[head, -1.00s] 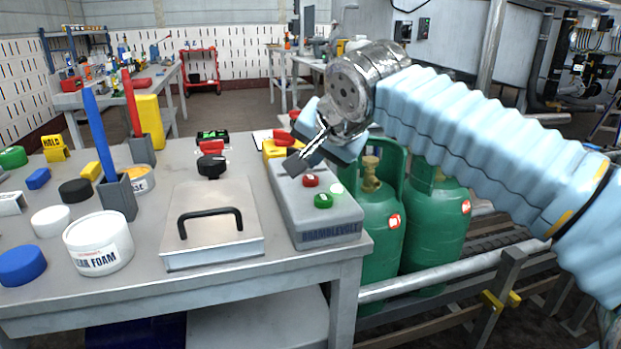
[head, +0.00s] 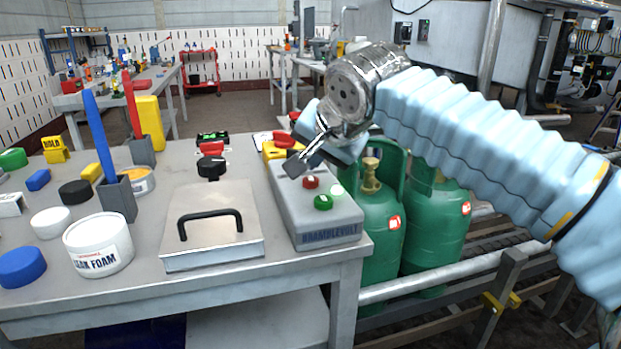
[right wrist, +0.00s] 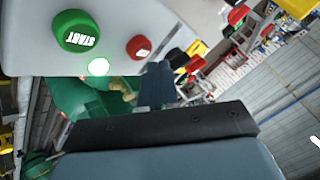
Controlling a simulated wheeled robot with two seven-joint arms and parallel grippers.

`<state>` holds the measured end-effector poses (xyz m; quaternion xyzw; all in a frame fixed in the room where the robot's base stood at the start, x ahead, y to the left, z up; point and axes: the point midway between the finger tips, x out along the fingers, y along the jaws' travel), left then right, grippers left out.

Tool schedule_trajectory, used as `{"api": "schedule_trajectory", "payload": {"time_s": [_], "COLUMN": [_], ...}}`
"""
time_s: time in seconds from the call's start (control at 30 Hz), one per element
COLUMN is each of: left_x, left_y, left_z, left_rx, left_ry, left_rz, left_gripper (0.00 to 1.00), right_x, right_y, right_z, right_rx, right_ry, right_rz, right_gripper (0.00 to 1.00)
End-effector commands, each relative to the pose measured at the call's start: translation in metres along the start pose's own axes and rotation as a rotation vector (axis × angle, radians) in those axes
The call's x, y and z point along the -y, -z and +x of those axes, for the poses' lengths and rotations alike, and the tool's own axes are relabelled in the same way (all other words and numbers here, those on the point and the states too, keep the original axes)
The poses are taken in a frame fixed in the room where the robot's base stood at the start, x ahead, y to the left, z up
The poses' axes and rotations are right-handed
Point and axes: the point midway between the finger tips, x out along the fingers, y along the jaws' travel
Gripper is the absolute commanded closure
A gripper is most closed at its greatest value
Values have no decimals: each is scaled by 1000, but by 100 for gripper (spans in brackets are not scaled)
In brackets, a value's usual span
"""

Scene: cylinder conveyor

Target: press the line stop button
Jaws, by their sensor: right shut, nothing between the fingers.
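A grey control box (head: 292,218) sits at the right end of the table. It carries a red button (head: 311,182), a green button (head: 323,202) and a glowing green lamp (head: 337,190). In the right wrist view, the green button (right wrist: 77,32) reads START, and the red button (right wrist: 139,47) has small lettering that I cannot read. My right gripper (head: 293,167) is shut and empty, with its dark tips near the box's far part, just behind and left of the red button. The fingertips (right wrist: 157,80) look apart from the red button. My left gripper is out of view.
A metal case (head: 211,200) with a black handle lies left of the box. A black knob (head: 211,167) and a yellow unit with a red top (head: 284,141) are behind. Green gas cylinders (head: 375,220) stand on the conveyor at right, below my right arm.

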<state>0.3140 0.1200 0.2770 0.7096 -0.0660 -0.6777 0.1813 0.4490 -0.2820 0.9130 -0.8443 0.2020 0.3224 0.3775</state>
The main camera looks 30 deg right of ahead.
Motion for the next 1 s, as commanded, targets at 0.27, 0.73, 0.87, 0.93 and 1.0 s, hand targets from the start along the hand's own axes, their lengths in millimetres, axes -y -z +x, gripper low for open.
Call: {"api": "schedule_trajectory", "payload": {"time_s": [0.27, 0.73, 0.87, 0.93, 1.0], "left_x": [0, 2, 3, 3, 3], "left_y": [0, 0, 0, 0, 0], "left_z": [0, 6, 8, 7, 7], "left_rx": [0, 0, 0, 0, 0], "left_ry": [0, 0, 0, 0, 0], "left_rz": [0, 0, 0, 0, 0], "left_gripper": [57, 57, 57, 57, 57], "right_x": [0, -4, -5, -4, -4], "right_y": [0, -4, -5, -4, -4], "right_z": [0, 5, 6, 6, 6], "right_rx": [0, 0, 0, 0, 0], "right_ry": [0, 0, 0, 0, 0], "right_rz": [0, 0, 0, 0, 0], "right_gripper": [100, 100, 100, 100, 100]}}
